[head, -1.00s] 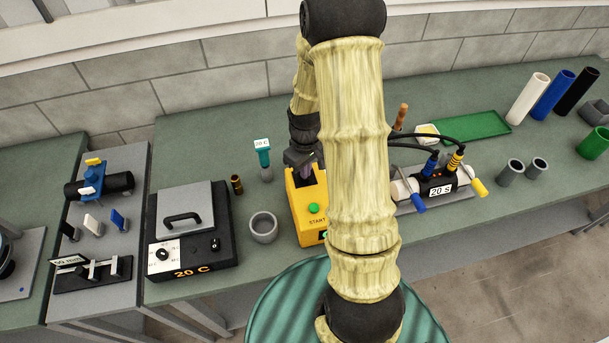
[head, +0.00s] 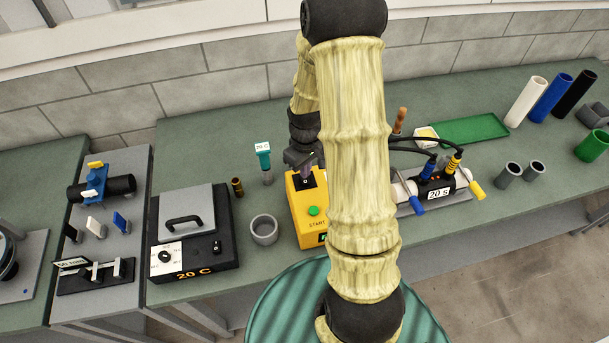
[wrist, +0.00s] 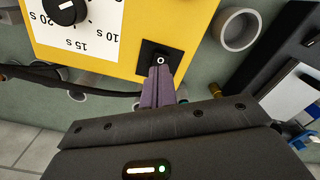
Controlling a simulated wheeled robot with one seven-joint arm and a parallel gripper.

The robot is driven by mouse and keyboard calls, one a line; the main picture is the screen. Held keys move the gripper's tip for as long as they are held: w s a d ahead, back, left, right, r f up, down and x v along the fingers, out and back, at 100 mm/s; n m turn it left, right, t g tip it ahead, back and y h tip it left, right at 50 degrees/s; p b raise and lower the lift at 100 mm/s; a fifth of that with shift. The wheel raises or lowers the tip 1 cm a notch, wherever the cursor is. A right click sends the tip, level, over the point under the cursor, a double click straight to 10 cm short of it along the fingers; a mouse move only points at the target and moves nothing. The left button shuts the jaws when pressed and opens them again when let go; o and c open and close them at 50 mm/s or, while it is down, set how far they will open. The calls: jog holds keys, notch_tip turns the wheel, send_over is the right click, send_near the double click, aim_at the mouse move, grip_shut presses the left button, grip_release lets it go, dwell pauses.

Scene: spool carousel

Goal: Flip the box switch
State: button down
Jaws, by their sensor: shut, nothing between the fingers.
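The yellow box (head: 301,213) stands on the green bench, partly hidden behind my arm in the head view. It has a green START button (head: 313,211). In the wrist view its yellow face (wrist: 110,45) carries a black switch (wrist: 148,53) marked O and a timer dial (wrist: 65,8). My gripper (wrist: 161,70) is shut and empty, its purple-grey fingertips right at the switch's near edge. I cannot tell whether they touch it. In the head view my gripper (head: 303,178) is over the box's far end, and the switch is mostly hidden.
A grey cup (head: 264,230) and a black heater box with a lid (head: 187,212) stand left of the yellow box. A teal-handled tool (head: 264,160) stands behind the cup. A black cable (wrist: 60,82) runs beside the box.

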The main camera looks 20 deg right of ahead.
aim_at(304, 182)
notch_tip(304, 182, up, 5)
jog(key=p, duration=0.3)
jog(key=shift+f, duration=0.15)
dwell(0.6)
jog(key=s+a+r+m+t+b, duration=0.2)
jog(key=s+a+r+m+b, duration=0.1)
jog(key=s+a+b, duration=0.4)
jog(key=s+a+r, duration=0.1)
jog(key=s+a, duration=0.1)
jog(key=s, duration=0.1)
jog(key=shift+s+r+m+t+b, duration=0.15)
jog(key=shift+s+m+t+b, duration=0.15)
jog(key=shift+m+b, duration=0.1)
jog(key=shift+a, duration=0.1)
jog(key=shift+w, duration=0.15)
dwell(0.9)
